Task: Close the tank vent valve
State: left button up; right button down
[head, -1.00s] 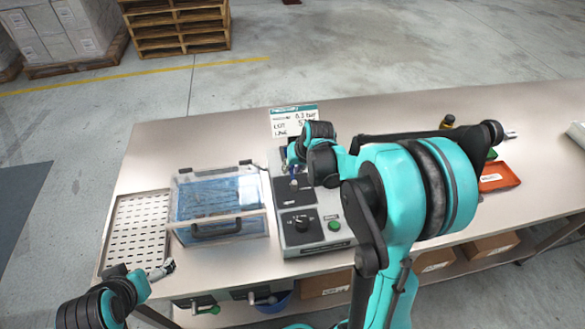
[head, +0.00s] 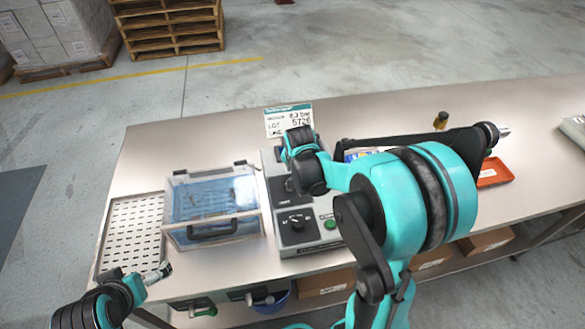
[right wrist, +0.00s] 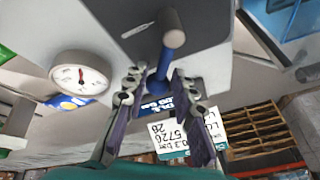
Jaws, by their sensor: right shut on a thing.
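The grey control box (head: 315,247) stands on the bench, with a black dial (head: 297,222) and a green button (head: 330,224) on its front part. My right gripper (head: 304,168) is over the box's rear part and hides what it holds there. I cannot tell from a label whether this lever is the vent valve. A clear tank (head: 213,228) with blue inside stands left of the box. My left gripper (head: 158,272) hangs low at the perforated tray's front.
A perforated tray (head: 107,247) lies left of the tank. A lettered sign (head: 289,120) stands behind the box. An orange tray (head: 494,174) and a small bottle (head: 441,120) are at right. A round gauge (right wrist: 80,78) shows near the lever.

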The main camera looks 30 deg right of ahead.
jog(key=m, duration=0.1)
jog(key=s+m+h, duration=0.1)
jog(key=shift+d+m+g, duration=0.3)
jog(key=shift+m, duration=0.1)
jog(key=m, duration=0.1)
jog(key=s+m+g+h, duration=0.1)
jog(key=m, duration=0.1)
jog(key=shift+s+d+m, duration=0.15)
jog(key=shift+s+m, duration=0.05)
jog(key=shift+m, duration=0.1)
jog(key=shift+s+m+g+h, duration=0.25)
jog(key=shift+s+m+g, duration=0.25)
jog(key=shift+m, duration=0.7)
jog(key=shift+s+m+g+h, duration=0.25)
jog(key=shift+s+m+g, duration=0.25)
jog(key=shift+m, duration=0.7)
jog(key=c, duration=1.3)
grip_release()
jog(key=v, duration=1.2)
